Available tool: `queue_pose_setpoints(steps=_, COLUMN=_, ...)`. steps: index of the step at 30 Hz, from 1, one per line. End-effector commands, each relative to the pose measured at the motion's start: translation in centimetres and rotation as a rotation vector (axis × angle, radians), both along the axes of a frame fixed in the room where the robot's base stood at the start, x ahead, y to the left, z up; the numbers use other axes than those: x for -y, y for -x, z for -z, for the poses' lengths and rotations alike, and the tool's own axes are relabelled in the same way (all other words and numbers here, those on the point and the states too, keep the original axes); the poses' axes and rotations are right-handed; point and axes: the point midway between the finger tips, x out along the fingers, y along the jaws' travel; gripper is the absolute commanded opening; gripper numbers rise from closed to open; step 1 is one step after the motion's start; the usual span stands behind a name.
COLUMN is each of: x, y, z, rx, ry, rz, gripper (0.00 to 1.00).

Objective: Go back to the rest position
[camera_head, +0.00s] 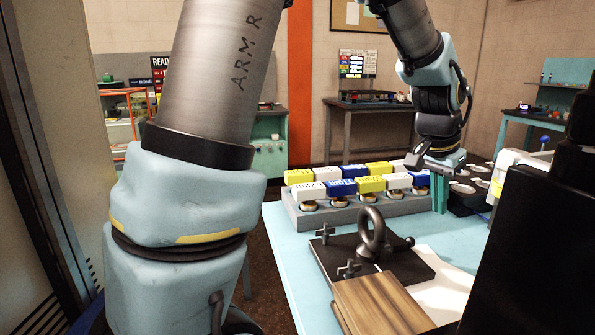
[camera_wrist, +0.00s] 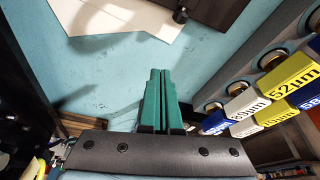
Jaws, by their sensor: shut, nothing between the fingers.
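My gripper (camera_head: 440,192) hangs over the light blue table (camera_head: 290,250), near the right end of the grey rack (camera_head: 420,205), with its green fingers pointing down. In the wrist view the two green fingers (camera_wrist: 160,85) lie side by side, shut, with nothing between them. The fingertips show against bare blue tabletop (camera_wrist: 110,62). I cannot tell how high they are above it. My arm reaches in from the top of the head view.
The grey rack holds yellow, white and blue labelled blocks (camera_head: 371,184). A black fixture with a metal ring (camera_head: 372,232) stands at the front, beside a wooden block (camera_head: 380,305) and a white sheet (camera_head: 445,295). Several round discs (camera_head: 462,188) lie right of my gripper.

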Motion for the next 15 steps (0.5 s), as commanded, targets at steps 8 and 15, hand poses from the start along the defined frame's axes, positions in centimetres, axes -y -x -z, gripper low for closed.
queue_pose_setpoints(steps=8, x=-13.7, y=-4.1, z=2.7, rx=-0.019, ry=-0.028, rz=-0.335, gripper=0.00)
queue_pose_setpoints(steps=15, x=-27.3, y=-2.9, z=5.5, rx=-0.048, ry=-0.042, rz=-0.691, gripper=0.00)
